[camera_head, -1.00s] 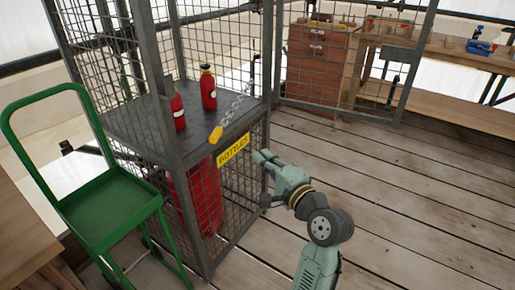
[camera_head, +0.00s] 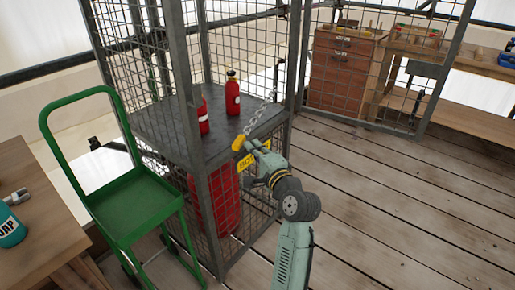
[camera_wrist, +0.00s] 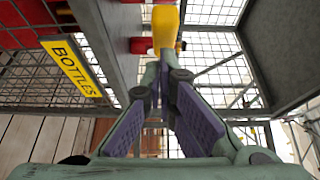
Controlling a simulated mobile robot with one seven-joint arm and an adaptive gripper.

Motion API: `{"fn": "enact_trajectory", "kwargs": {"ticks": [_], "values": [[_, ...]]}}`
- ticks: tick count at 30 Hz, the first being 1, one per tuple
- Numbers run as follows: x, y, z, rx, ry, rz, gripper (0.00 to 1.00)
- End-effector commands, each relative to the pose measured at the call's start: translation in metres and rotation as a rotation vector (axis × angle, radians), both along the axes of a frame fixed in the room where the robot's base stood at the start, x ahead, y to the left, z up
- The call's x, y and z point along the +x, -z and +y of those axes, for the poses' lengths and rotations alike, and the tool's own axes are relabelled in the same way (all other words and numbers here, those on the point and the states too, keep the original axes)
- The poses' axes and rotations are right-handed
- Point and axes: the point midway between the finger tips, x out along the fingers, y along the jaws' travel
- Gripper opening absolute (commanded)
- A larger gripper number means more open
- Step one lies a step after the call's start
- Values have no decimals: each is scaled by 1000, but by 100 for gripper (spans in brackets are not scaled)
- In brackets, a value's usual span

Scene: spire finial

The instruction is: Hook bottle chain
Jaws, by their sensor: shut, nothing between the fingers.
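A pale metal chain (camera_head: 262,112) runs from the right side of the cage's shelf opening down to a yellow handle-like end piece (camera_head: 240,142) at the shelf's front edge. The yellow piece also shows at the top of the wrist view (camera_wrist: 165,25), just beyond my fingertips. My gripper (camera_head: 254,148) is shut and empty, its tips close to the yellow piece; I cannot tell whether they touch it. Two red bottles (camera_head: 233,94) (camera_head: 203,118) stand on the dark shelf (camera_head: 160,122). My gripper partly hides the yellow BOTTLES sign (camera_head: 245,166), which is clear in the wrist view (camera_wrist: 75,66).
A large red cylinder (camera_head: 222,205) stands in the mesh cage below the shelf. A green cart (camera_head: 135,205) is left of the cage, beside a wooden table (camera_head: 40,240). The mesh door (camera_head: 400,85) stands open at the right. The plank floor (camera_head: 400,200) is clear.

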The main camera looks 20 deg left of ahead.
Motion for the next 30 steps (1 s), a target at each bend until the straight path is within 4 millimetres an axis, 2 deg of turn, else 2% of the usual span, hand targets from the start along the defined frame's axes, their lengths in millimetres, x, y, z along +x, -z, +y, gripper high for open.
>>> {"fn": "enact_trajectory", "kwargs": {"ticks": [4, 7, 15, 19, 23, 30], "values": [[0, 0, 0, 0, 0, 0, 0], [0, -2, 9, -1, -2, 2, 0], [-1, -4, 76, -1, -4, 4, 0], [1, -3, 99, 0, -2, 1, 0], [1, -1, 108, 1, -1, 0, 0], [1, 0, 108, 1, -1, -1, 0]]}}
